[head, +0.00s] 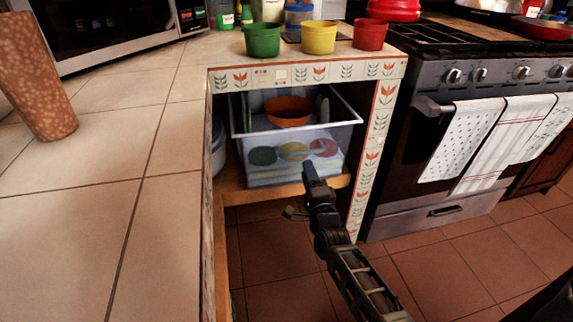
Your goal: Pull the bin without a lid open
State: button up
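A translucent white bin (342,142) without a lid sits in the open tiled cabinet under the counter, on a wooden shelf. Its top is open, and an orange bowl (288,112) shows inside it. Green, yellow and red round shapes show at its front. My gripper (309,172) is in front of the bin's lower front, overlapping it in the picture. I cannot tell whether it touches the bin, or whether its fingers are open or shut.
The cabinet's tiled side post (366,160) stands right of the bin, with the stove (440,130) and its hanging towels beyond. A tiled counter (110,190) fills the left. Green, yellow and red pots (318,37) stand above. The tiled floor (440,270) in front is open.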

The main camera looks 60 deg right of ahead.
aim_at(301, 154)
jog(key=x, duration=0.8)
jog(key=shift+b, duration=0.35)
jog(key=shift+c, duration=0.2)
grip_shut()
